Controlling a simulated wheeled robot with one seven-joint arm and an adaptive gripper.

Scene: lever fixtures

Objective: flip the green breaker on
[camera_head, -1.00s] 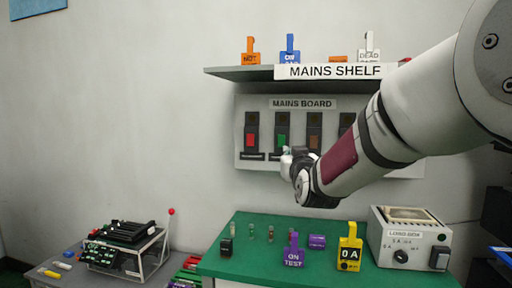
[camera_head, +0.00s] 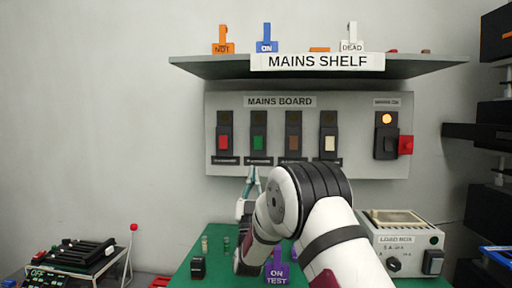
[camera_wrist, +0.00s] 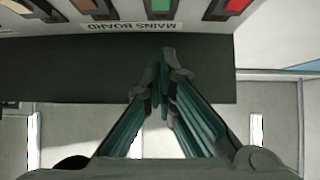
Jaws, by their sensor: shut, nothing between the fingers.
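The green breaker (camera_head: 258,143) is second from the left on the grey mains board (camera_head: 213,165). It sits in a black housing, with a dark, unlit round spot above it. In the wrist view the board is upside down, and the green breaker (camera_wrist: 160,7) is at the top edge, partly cut off. My gripper (camera_head: 253,172) is below the green breaker, near the board's lower edge. In the wrist view its fingers (camera_wrist: 164,72) are together with nothing between them, apart from the breaker.
Red (camera_head: 224,142), brown (camera_head: 293,143) and white (camera_head: 329,143) breakers flank the green one. A main switch with a red handle (camera_head: 406,145) and lit amber lamp is at right. The mains shelf (camera_head: 210,66) overhangs above. A green bench (camera_head: 205,262) with tags lies below.

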